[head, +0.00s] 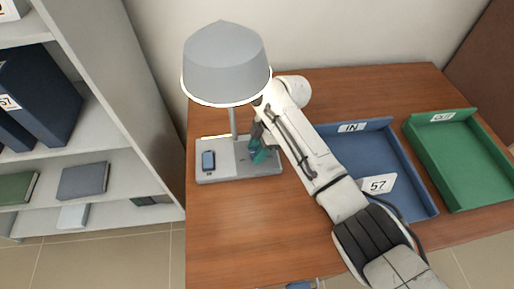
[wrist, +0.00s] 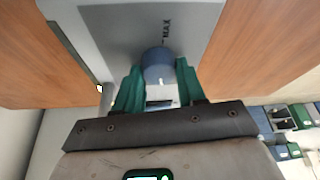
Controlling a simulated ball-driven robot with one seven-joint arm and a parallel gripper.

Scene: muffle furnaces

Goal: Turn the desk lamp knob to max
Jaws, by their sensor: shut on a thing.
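The desk lamp (head: 226,62) has a grey shade on a thin pole and stands on a grey base (head: 225,175) at the table's left. In the wrist view, the blue round knob (wrist: 158,66) sits on the base below a MAX mark (wrist: 166,31). My gripper (wrist: 158,88) is shut on the knob, with a green finger on each side. In the head view my gripper (head: 259,153) is low over the base's right part, and the knob is hidden there. Its pointer cannot be made out.
A green OUT tray (head: 458,160) is farther right. Shelves with binders (head: 40,95) stand left of the table. The wooden table's front left (head: 240,230) is clear.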

